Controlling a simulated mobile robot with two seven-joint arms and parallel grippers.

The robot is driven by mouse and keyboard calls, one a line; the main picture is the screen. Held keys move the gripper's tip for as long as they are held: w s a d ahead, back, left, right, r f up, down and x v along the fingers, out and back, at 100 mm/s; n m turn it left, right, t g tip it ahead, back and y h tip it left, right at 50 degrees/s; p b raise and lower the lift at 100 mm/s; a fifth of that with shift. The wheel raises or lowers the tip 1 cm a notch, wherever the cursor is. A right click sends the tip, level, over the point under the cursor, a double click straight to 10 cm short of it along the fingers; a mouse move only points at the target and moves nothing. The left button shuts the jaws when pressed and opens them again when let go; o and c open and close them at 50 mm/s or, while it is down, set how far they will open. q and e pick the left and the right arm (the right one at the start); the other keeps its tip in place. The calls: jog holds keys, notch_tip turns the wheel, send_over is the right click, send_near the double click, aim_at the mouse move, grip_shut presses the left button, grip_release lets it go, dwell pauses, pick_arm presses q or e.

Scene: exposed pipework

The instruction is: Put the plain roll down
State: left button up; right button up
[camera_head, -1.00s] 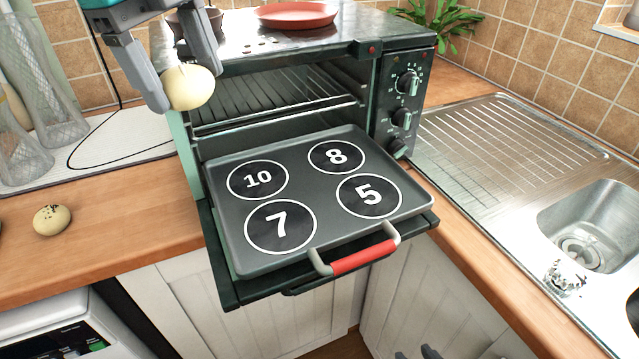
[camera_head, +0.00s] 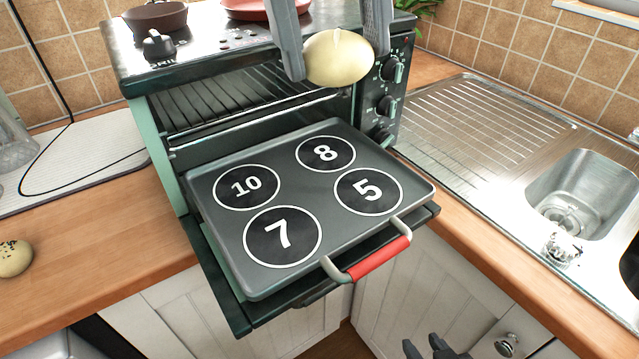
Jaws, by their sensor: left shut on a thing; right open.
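My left gripper (camera_head: 337,52) comes down from the top edge and is shut on the plain roll (camera_head: 338,60), a smooth pale roll. It holds the roll in the air in front of the oven's right side, above the far part of the tray. The dark baking tray (camera_head: 262,286) lies on the open oven door and bears four... several numbered circles: 10, 8, 7 and 5, all bare. A speckled roll (camera_head: 14,258) sits on the wooden counter at the far left. My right gripper (camera_head: 434,347) shows at the bottom edge, open and empty, low before the cabinets.
The toaster oven (camera_head: 230,65) carries a brown pan (camera_head: 155,17) and a reddish dish (camera_head: 262,8). Its knobs (camera_head: 391,70) are close to the held roll. The tray has a red handle (camera_head: 380,258) at its front. A steel sink (camera_head: 590,195) is at the right.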

aim_at(333, 217)
pick_arm(q)
notch_tip(333, 217, down, 18)
jog(key=shift+r+b, duration=0.1)
jog(key=shift+b, duration=0.4)
jog(key=shift+f, duration=0.2)
jog(key=o, duration=1)
jog(key=shift+r, duration=0.1)
jog(key=shift+o, duration=0.2)
notch_tip(333, 217, up, 12)
jog(key=a, duration=0.2)
jog(key=shift+w, duration=0.25)
jog(key=shift+s, duration=0.1)
